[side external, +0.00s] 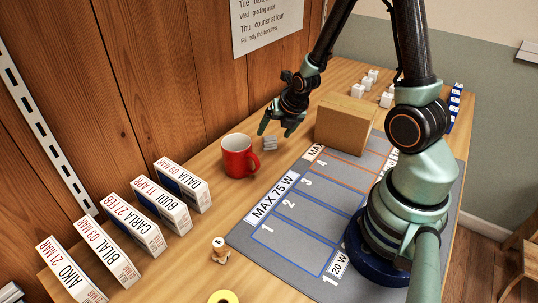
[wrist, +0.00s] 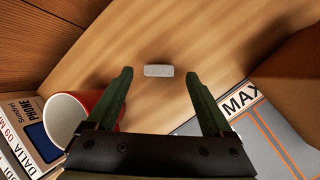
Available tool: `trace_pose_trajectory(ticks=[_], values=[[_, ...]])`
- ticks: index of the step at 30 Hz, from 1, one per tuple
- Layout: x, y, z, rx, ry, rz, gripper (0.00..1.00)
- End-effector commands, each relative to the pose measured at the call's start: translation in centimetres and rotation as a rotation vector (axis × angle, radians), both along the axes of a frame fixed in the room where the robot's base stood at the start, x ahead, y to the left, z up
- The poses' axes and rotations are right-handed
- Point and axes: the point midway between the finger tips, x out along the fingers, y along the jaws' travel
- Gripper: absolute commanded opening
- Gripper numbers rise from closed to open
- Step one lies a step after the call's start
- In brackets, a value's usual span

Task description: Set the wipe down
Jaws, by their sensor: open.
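The wipe appears to be a small light grey block (side external: 270,143) on the wooden table, to the right of the red mug. It also shows in the wrist view (wrist: 158,71), lying flat and centred just beyond my fingertips. My gripper (side external: 281,128) is above the table close to the wipe. In the wrist view my gripper (wrist: 157,78) has its two green fingers wide apart with nothing between them, and the wipe is apart from both fingers. The exact height of the fingers above the table is hard to tell.
A red mug (side external: 238,157) stands left of my gripper. A cardboard box (side external: 343,124) stands to the right. A grey mat (side external: 260,248) with numbered slots lies in front. Several labelled phone boxes (side external: 183,184) stand in a row at left. The table around the wipe is clear.

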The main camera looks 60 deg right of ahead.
Motion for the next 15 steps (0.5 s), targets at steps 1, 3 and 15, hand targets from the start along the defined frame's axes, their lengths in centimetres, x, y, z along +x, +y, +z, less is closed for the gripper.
trace_pose_trajectory(ticks=[1,3,15], values=[[-0.2,0.1,0.7,-0.002,-0.004,0.0,0.85],[-0.7,0.2,1.5,-0.002,-0.004,0.0,0.85],[-2.9,1.0,5.7,-0.002,-0.004,0.0,0.85]])
